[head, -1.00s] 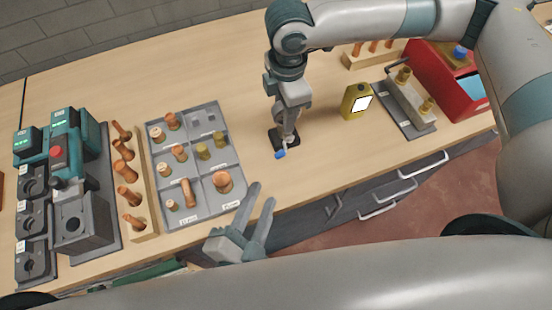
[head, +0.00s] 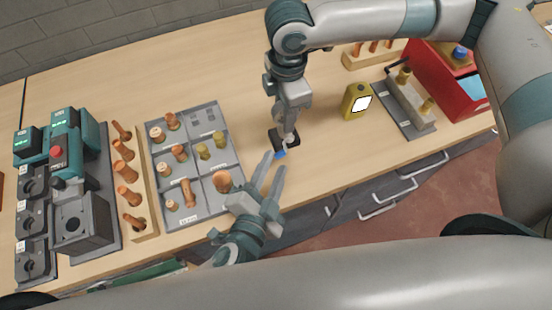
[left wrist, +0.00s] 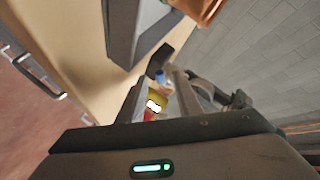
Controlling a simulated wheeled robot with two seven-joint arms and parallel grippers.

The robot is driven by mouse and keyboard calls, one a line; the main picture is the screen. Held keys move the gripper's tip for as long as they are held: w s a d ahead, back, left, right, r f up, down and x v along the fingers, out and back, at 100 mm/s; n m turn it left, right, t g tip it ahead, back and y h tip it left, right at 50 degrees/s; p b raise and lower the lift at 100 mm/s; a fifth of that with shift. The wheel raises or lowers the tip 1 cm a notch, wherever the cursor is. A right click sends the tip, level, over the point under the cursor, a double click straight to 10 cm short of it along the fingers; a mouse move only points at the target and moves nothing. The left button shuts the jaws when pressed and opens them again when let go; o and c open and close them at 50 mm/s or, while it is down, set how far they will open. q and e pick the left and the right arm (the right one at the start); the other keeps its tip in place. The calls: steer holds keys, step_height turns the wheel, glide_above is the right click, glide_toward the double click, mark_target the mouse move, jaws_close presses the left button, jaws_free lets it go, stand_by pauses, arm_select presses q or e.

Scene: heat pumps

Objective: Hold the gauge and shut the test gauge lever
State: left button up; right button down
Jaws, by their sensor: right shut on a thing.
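The test gauge, a small piece with a black base (head: 280,136) and a blue lever end (head: 280,154), is on the bench in the middle of the head view. My right gripper (head: 288,132) comes down from above and is shut on the gauge, covering much of it. My left gripper (head: 274,162) is open and empty, with its fingertips close to the blue lever end. In the left wrist view the blue lever end (left wrist: 160,76) shows beyond the gap between my left fingers. I cannot tell whether they touch it.
A grey sorting tray (head: 210,118) with copper and brass fittings lies left of the gauge. A yellow meter (head: 354,88) stands to the right, with a grey manifold (head: 410,104) and a red case (head: 462,102) beyond. Drawer handles (head: 392,190) line the bench front.

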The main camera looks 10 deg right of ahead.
mark_target(276, 156)
arm_select(q)
steer(key=shift+x, duration=1.2)
jaws_close()
steer(key=shift+r, duration=0.15)
steer(key=shift+r+m+g+y, duration=0.4)
steer(key=shift+r+m+y, duration=0.05)
steer(key=shift+m+y, duration=0.25)
steer(key=shift+r+m+g+y, duration=0.6)
steer(key=shift+r+m+y, duration=0.15)
steer(key=shift+m+y, duration=0.35)
